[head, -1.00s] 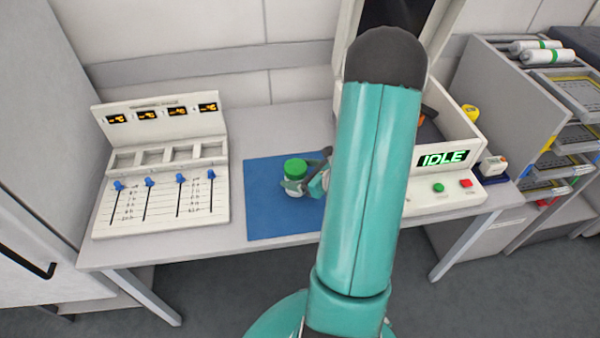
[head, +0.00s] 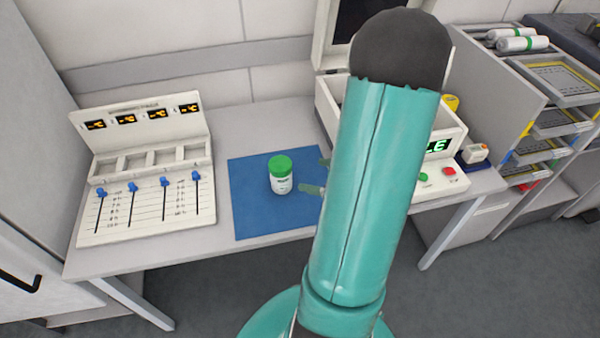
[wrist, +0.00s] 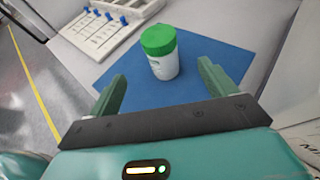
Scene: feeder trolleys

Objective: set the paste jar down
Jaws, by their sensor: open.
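The paste jar (head: 281,175), white with a green lid, stands upright on the blue mat (head: 255,212). My gripper (head: 318,176) is open, just to the right of the jar and apart from it; my arm hides most of it in the head view. In the wrist view the jar (wrist: 161,54) stands beyond the two spread green fingers of my gripper (wrist: 160,85), with nothing between them. Blue mat (wrist: 190,88) shows around the jar there.
A white slider panel (head: 145,175) with small displays stands left of the mat on the grey table (head: 222,245). A white machine (head: 440,178) with green and red buttons stands at right, partly behind my arm. A shelf rack (head: 540,120) is farther right.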

